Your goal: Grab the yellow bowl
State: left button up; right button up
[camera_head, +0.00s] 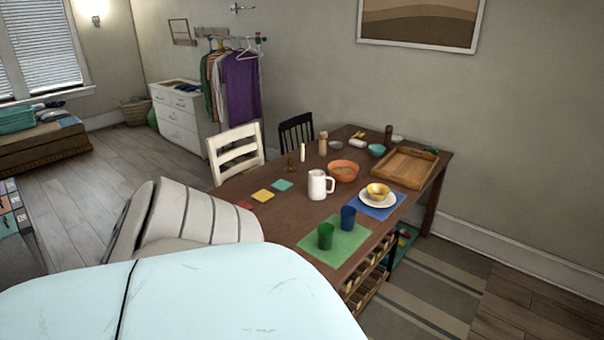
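The yellow bowl (378,190) is small and sits on a white plate (366,200) on a blue placemat (391,209). The placemat lies on the near right part of the brown wooden table (290,215). The bowl is in plain view, and nothing is touching it from above. Large pale parts of my own body fill the lower left of the head view. Neither of my grippers shows in this view.
A white mug (318,186) and an orange bowl (343,171) stand left of the plate. Blue (348,217) and green (325,236) cups stand nearer. A wooden tray (405,167) lies behind. White (236,153) and black (296,133) chairs stand at the table's far side.

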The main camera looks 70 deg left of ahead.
aim_at(376, 191)
jog(key=u, duration=2.05)
jog(key=i+l+z, duration=0.4)
jog(key=i+z, duration=0.4)
jog(key=i, duration=0.15)
jog(key=i+l, duration=0.15)
jog(key=i, duration=0.35)
jog(key=i+l+u, duration=0.1)
jog(key=i, duration=0.4)
jog(key=i+l, duration=0.2)
jog(key=i, duration=0.3)
jog(key=i+u, duration=0.2)
jog(key=u, duration=0.25)
jog(key=i+l+u, duration=0.2)
jog(key=u, duration=0.25)
jog(key=i+l+u, duration=0.15)
jog(key=u, duration=0.3)
jog(key=i+l+u, duration=0.15)
jog(key=l+u, duration=0.25)
jog(key=i+l+u, duration=0.1)
jog(key=u, duration=0.35)
jog(key=l+u, duration=0.45)
